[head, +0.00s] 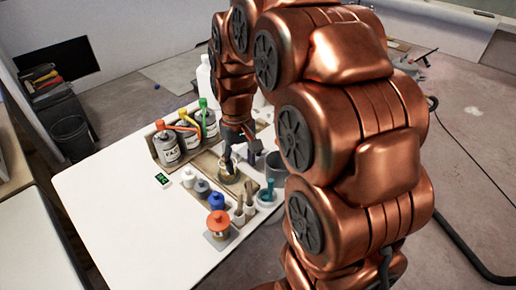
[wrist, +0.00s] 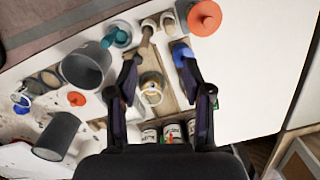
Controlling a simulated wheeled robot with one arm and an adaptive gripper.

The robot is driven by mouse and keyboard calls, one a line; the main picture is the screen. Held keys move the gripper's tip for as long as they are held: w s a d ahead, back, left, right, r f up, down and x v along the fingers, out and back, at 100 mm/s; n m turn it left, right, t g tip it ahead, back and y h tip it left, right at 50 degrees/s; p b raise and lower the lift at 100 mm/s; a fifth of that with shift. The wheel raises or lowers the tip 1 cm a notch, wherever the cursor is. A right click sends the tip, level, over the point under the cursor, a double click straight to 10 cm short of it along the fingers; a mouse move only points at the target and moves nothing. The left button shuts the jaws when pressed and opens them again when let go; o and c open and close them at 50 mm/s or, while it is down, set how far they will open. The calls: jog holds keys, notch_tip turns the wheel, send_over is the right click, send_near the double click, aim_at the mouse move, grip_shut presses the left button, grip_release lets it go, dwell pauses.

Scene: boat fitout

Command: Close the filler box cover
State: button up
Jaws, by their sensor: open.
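My gripper (head: 241,160) is open and points down over the wooden tray on the white table. The tin also shows under the gripper in the head view (head: 229,172). Nothing is held between the fingers. I cannot tell which item is the filler box or its cover, or whether the cover is open; the fingers and arm hide part of this area.
Several labelled cans (head: 167,148) with coloured tops stand behind the gripper. Small white, grey and blue pots (head: 217,201), an orange-topped jar (head: 218,226) and a grey cup (wrist: 86,66) stand close by. The table's left front (head: 125,225) is clear.

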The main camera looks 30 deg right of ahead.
jog(key=shift+m+t, duration=0.5)
jog(key=w+d+f, duration=0.2)
jog(key=w+d, duration=0.3)
jog(key=w+d+f, duration=0.3)
jog(key=w+d, duration=0.2)
jog(key=w+d+f, duration=0.3)
jog(key=w+d, duration=0.2)
jog(key=d, duration=0.1)
jog(key=shift+w+f, duration=0.1)
jog(key=shift+w, duration=0.1)
jog(key=shift+w+d+f, duration=0.1)
jog(key=shift+f, duration=0.15)
jog(key=shift+f+p, duration=1.2)
jog(key=shift+f, duration=2.5)
grip_shut()
